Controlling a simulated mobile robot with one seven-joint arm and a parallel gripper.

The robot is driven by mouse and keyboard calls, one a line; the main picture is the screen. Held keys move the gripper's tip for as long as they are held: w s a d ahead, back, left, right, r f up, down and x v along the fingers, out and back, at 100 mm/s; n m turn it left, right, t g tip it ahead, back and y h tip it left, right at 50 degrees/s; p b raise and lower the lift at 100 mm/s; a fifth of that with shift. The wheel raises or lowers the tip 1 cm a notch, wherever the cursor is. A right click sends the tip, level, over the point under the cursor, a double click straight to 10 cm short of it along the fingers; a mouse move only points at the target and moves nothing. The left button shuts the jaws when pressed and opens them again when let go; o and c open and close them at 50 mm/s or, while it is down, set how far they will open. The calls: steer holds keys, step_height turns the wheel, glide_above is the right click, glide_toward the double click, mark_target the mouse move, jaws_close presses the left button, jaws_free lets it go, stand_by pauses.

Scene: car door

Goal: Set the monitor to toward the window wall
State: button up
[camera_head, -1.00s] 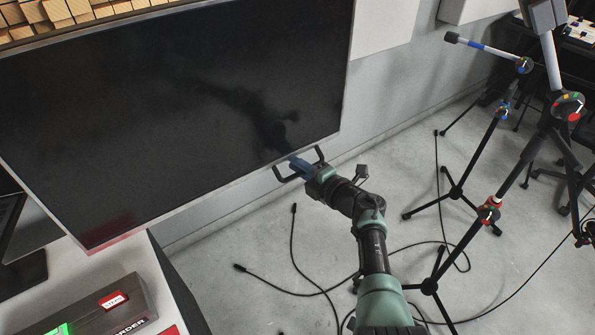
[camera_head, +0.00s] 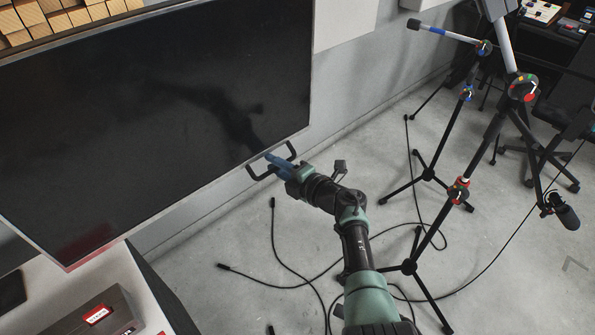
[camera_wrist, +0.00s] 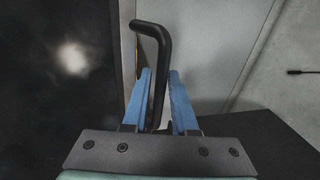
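The monitor (camera_head: 150,120) is a large dark panel with a thin light frame. It fills the left of the head view, and its dark surface also shows at the left of the wrist view (camera_wrist: 55,70). A black bar handle (camera_head: 289,149) sticks out at its lower right corner. My gripper (camera_head: 271,158), with blue fingers, is at this handle. In the wrist view the handle (camera_wrist: 160,60) passes between the two fingers (camera_wrist: 160,85), which are closed in around it. A thin gap shows beside the right finger; the exact contact is hard to see.
A white desk (camera_head: 115,275) with a dark recorder box (camera_head: 90,315) is at lower left. Microphone stands (camera_head: 460,188) and loose cables (camera_head: 285,280) occupy the floor to the right. A light wall (camera_head: 345,85) runs behind the monitor. Bare floor (camera_head: 520,270) shows at lower right.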

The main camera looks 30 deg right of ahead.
steer(key=p+v, duration=0.5)
steer(key=v, duration=0.6)
